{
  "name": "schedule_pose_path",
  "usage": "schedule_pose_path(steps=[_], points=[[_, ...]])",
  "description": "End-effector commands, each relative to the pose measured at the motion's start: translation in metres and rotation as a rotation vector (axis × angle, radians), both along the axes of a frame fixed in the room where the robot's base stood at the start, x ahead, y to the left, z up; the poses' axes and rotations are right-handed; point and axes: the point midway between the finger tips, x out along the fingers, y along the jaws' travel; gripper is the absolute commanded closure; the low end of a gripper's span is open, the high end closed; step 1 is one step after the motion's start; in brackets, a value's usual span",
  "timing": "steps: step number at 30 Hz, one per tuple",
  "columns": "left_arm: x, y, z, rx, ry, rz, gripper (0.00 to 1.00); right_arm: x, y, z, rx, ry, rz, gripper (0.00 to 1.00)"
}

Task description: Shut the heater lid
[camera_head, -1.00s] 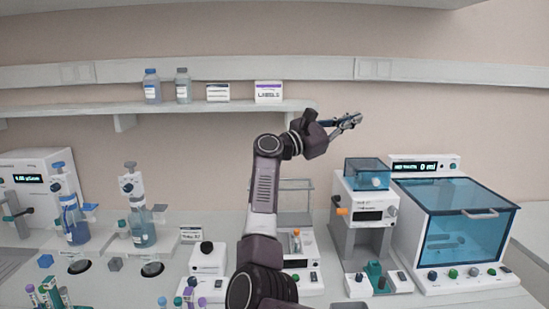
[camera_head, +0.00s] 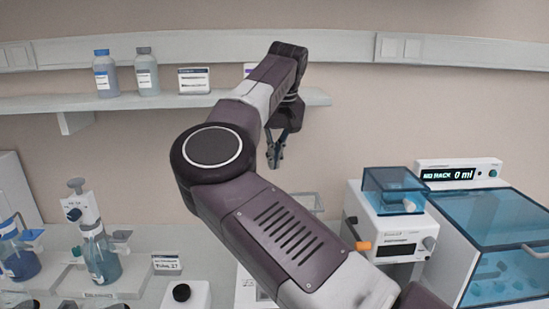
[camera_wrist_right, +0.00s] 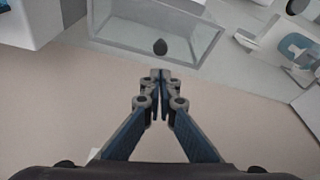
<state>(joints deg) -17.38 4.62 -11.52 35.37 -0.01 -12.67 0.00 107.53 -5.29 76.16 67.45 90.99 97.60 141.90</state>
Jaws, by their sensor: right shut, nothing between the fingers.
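The heater lid, a clear panel with a pale frame (camera_head: 309,198), stands raised behind my forearm in the head view; most of it is hidden. In the right wrist view a clear framed panel (camera_wrist_right: 120,25), which looks like this lid, lies beyond the fingertips, with a dark round knob (camera_wrist_right: 160,46) near its edge. The heater's body is mostly hidden by my arm. My right gripper (camera_head: 273,160) points down above the lid, shut and empty; its fingertips (camera_wrist_right: 160,75) show together in the wrist view, apparently apart from the panel. My left gripper is out of view.
A white machine with a blue clear cover (camera_head: 392,180) and a larger blue-lidded cabinet (camera_head: 500,225) stand at right. The wall shelf (camera_head: 215,97), with bottles and boxes, is behind my arm. A bottle station (camera_head: 100,255) stands at left.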

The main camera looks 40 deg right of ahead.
Motion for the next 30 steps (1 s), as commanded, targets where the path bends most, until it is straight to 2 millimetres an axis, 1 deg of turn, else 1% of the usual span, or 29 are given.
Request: schedule_pose_path(steps=[1,3,6,12,17,26,30], points=[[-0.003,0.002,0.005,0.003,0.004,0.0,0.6,0.002,-0.001,-0.009,0.0,0.004,-0.001,1.0],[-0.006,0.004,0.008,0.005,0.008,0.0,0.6,0.006,-0.003,-0.022,0.0,0.006,-0.001,1.0],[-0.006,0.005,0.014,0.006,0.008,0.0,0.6,0.01,-0.006,-0.038,-0.002,0.005,-0.001,1.0],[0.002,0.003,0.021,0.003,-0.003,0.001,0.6,0.017,-0.009,-0.062,-0.004,0.004,-0.001,1.0],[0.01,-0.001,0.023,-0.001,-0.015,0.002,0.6,0.019,-0.01,-0.07,-0.005,0.002,-0.001,1.0],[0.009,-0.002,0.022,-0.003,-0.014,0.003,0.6,0.019,-0.01,-0.071,-0.005,0.002,-0.001,1.0],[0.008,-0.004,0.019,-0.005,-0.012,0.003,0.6,0.02,-0.014,-0.071,-0.011,-0.006,-0.001,1.0]])
